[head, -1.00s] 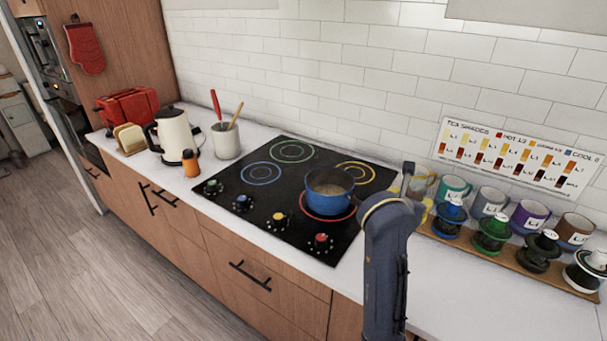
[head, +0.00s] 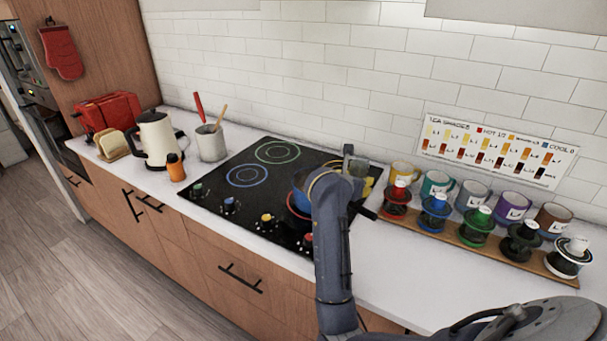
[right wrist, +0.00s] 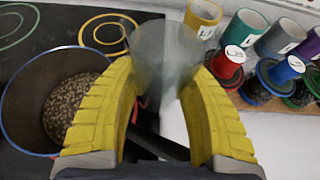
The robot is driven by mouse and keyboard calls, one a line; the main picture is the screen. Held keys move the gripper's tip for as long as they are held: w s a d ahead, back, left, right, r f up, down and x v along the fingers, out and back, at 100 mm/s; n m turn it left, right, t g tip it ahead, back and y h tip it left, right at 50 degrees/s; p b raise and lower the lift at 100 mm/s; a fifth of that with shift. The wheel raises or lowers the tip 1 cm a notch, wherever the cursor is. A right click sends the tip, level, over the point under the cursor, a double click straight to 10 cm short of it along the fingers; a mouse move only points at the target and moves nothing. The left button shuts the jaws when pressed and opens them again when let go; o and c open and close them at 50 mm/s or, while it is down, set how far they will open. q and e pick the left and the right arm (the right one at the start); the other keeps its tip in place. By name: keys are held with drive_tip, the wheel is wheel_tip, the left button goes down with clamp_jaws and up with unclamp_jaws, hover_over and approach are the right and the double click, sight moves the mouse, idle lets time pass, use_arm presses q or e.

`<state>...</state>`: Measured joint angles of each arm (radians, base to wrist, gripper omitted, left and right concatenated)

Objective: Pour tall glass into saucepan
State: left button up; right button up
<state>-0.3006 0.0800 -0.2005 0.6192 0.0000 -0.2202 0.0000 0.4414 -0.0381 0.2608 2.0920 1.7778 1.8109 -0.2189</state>
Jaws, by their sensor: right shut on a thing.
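The blue saucepan (head: 298,181) sits on the front right burner in the head view, mostly hidden behind my right arm. In the right wrist view the saucepan (right wrist: 75,104) is at the left, with grainy brown contents. My right gripper (right wrist: 163,66) has its yellow fingers shut on a clear tall glass (right wrist: 165,50), just right of the pan. The glass looks nearly transparent; its contents and exact tilt cannot be told. In the head view my right gripper (head: 362,180) is at the stove's right edge. My left gripper is not in view.
The black cooktop (head: 222,205) has free burners left of the pan. A utensil crock (head: 211,143), kettle (head: 157,138) and red toaster (head: 108,113) stand left.

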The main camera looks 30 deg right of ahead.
sight(349, 172)
drive_tip(key=shift+r, duration=0.15)
drive_tip(key=shift+w, duration=0.1)
idle(0.3)
drive_tip(key=shift+w+a+r+n+g+h, duration=0.1)
drive_tip(key=shift+w+r+n+g+h, duration=0.15)
drive_tip(key=shift+r, duration=0.25)
drive_tip(key=shift+a+r+n+g+h, duration=0.15)
drive_tip(key=shift+r+n+g, duration=0.1)
drive_tip(key=shift+r+n, duration=0.15)
drive_tip(key=shift+w+n+g+h, duration=0.2)
drive_tip(key=shift+n+g+h, duration=0.1)
drive_tip(key=shift+n, duration=0.15)
drive_tip(key=shift+w+a+r+n+g+h, duration=0.2)
drive_tip(key=shift+r+n+g+h, duration=0.1)
drive_tip(key=shift+r+n, duration=0.15)
drive_tip(key=shift+w+n, duration=0.15)
drive_tip(key=shift+n, duration=0.2)
drive_tip(key=shift+w+a+f+n+g+h, duration=0.2)
drive_tip(key=shift+n+g+h, duration=0.1)
drive_tip(key=shift+g+h, duration=0.1)
